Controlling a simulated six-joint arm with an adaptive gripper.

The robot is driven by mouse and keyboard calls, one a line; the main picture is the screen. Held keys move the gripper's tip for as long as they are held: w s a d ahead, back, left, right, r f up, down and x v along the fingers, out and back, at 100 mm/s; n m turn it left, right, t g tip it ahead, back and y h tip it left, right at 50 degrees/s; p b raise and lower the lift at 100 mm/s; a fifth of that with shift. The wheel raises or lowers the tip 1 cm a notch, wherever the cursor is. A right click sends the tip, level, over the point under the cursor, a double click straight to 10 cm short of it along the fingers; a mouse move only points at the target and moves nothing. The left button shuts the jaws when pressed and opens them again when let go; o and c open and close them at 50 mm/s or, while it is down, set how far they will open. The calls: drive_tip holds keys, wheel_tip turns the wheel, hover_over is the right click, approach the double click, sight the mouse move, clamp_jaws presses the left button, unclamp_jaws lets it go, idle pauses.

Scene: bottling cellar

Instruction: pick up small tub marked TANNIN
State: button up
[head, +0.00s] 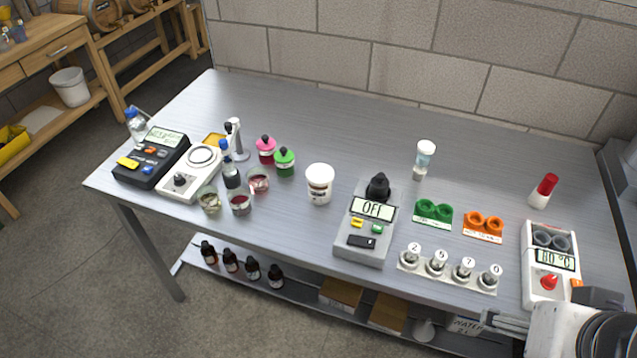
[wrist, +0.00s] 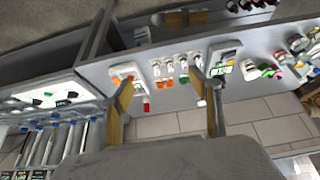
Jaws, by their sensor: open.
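A small white tub (head: 319,184) with a white lid and a dark-marked label stands upright near the middle of the bench in the head view. Its lettering is too small to read as TANNIN. What looks like the same tub shows small in the wrist view (wrist: 250,70), right of my gripper. My gripper (wrist: 168,98) is open and empty, its two fingers spread wide, well away from the tub. In the head view, my arm shows at the lower right corner, beyond the bench's front edge.
A grey device reading OFF (head: 366,225) stands just right of the tub. Pink (head: 265,150) and green (head: 285,162) bottles and glass beakers (head: 258,181) stand left of it. Green (head: 433,212) and orange (head: 483,224) holders are further right. The bench behind the tub is clear.

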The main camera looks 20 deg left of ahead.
idle(0.3)
drive_tip(key=n+t+y, duration=0.2)
drive_tip(key=t+y, duration=0.2)
drive_tip(key=t, duration=0.2)
hover_over(317, 184)
drive_tip(key=s+d, duration=0.3)
drive_tip(key=d, duration=0.5)
wheel_tip(317, 184, down, 9)
drive_tip(key=shift+s+a+f+t+h, duration=0.2)
drive_tip(key=shift+a+f+t, duration=0.25)
drive_tip(key=shift+a+f, duration=1)
drive_tip(key=shift+s+a+f+t+h, duration=0.15)
drive_tip(key=shift+a+f+t, duration=0.6)
drive_tip(key=shift+f, duration=1.25)
drive_tip(key=shift+s+a+f+t+h, duration=0.1)
drive_tip(key=shift+a+f+t+h, duration=0.15)
drive_tip(key=shift+a+f, duration=1.3)
drive_tip(key=shift+w+d+f, duration=0.15)
drive_tip(key=shift+x, duration=1.25)
drive_tip(key=shift+f, duration=0.15)
